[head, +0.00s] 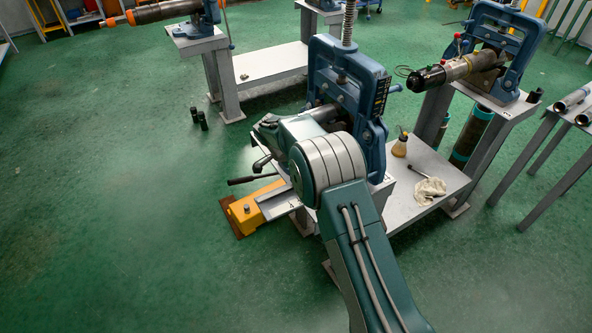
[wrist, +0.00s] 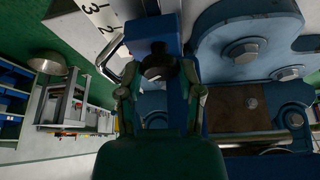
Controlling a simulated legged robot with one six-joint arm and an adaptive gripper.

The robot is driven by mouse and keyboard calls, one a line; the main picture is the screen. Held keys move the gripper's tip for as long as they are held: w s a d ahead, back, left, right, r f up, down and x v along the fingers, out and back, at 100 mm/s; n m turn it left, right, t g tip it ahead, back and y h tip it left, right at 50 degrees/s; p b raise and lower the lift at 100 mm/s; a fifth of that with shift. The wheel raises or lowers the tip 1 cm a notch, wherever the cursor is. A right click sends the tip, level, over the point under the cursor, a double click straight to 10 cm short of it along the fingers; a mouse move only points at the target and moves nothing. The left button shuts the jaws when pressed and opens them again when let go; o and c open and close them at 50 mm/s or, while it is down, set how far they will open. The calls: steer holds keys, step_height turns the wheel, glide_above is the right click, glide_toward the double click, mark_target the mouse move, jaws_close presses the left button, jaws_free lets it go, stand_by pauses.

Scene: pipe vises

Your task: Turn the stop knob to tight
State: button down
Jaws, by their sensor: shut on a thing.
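In the wrist view, the two fingers of my gripper (wrist: 160,92) close in from left and right around a dark rounded knob (wrist: 158,68). The knob sits against a blue upright part of the vise, and its far side and setting are hidden. In the head view, the blue pipe vise (head: 345,75) with its tall screw stands in the middle, and my arm reaches up to its left side. My arm's end covers the knob and the fingertips there. No tight mark can be read.
Another blue vise (head: 500,50) holds a pipe at right. The green floor at left is mostly clear.

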steer(key=shift+f+m, duration=0.2)
steer(key=shift+m, duration=0.4)
steer(key=shift+a+g, duration=0.1)
steer(key=shift+g, duration=0.2)
steer(key=shift+c, duration=1.3)
jaws_free()
steer(key=shift+w, duration=0.1)
steer(key=shift+a, duration=0.1)
steer(key=shift+r, duration=0.15)
steer(key=shift+r, duration=0.3)
steer(key=v, duration=1.1)
steer(key=shift+a, duration=0.25)
